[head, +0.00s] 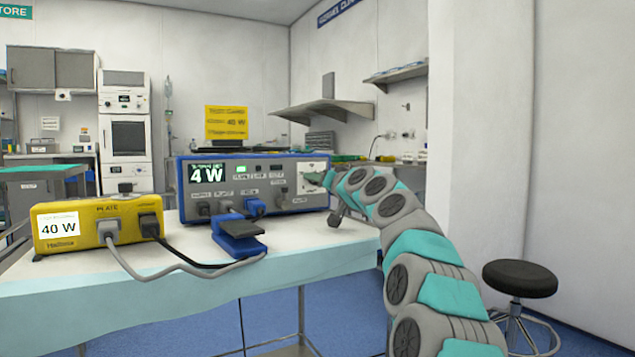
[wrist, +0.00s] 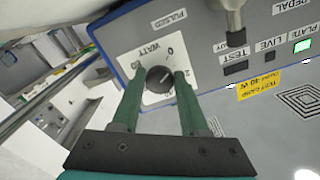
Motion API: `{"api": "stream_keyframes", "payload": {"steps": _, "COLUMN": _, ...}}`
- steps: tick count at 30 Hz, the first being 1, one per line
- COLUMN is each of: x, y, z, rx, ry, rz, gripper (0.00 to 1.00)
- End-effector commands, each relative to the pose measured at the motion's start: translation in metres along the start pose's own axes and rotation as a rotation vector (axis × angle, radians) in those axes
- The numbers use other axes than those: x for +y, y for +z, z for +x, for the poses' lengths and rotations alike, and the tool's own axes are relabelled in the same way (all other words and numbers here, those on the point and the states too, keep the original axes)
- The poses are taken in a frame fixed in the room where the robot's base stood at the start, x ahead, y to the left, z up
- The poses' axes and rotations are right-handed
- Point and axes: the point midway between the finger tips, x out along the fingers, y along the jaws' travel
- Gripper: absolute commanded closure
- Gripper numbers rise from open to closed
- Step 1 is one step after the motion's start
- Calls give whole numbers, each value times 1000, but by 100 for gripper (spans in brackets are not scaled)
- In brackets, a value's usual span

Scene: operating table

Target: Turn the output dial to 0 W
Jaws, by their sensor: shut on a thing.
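The blue and grey generator unit (head: 260,172) stands on the draped table, its display (head: 207,173) reading 4 W. Its output dial (wrist: 159,78) is a dark round knob on a white WATT scale plate (wrist: 150,50) in the wrist view. My gripper (wrist: 160,84) has its two green fingers on either side of the dial, shut on it. In the head view my gripper (head: 330,180) is at the right end of the unit's front, and the dial is hard to make out there.
A yellow box (head: 95,222) marked 40 W sits at the table's left, with grey and black cables. A blue pedal (head: 237,235) lies on the table (head: 320,235) before the unit. A black stool (head: 520,279) stands at the right.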

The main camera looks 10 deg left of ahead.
Motion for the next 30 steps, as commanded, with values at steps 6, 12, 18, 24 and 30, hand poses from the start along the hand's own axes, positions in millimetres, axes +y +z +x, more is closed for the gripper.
{"api": "stream_keyframes", "payload": {"steps": 6, "x": 0, "y": 1, "z": 0, "rx": -2, "ry": 0, "rz": 0, "gripper": 44}}
{"api": "stream_keyframes", "payload": {"steps": 12, "x": 0, "y": 1, "z": 0, "rx": -1, "ry": 0, "rz": 1, "gripper": 26}}
{"api": "stream_keyframes", "payload": {"steps": 18, "x": 0, "y": 0, "z": 0, "rx": -1, "ry": 0, "rz": 1, "gripper": 26}}
{"api": "stream_keyframes", "payload": {"steps": 24, "x": 1, "y": 0, "z": -6, "rx": -3, "ry": 1, "rz": 3, "gripper": 26}}
{"api": "stream_keyframes", "payload": {"steps": 30, "x": -1, "y": -2, "z": -21, "rx": 0, "ry": -1, "rz": 4, "gripper": 26}}
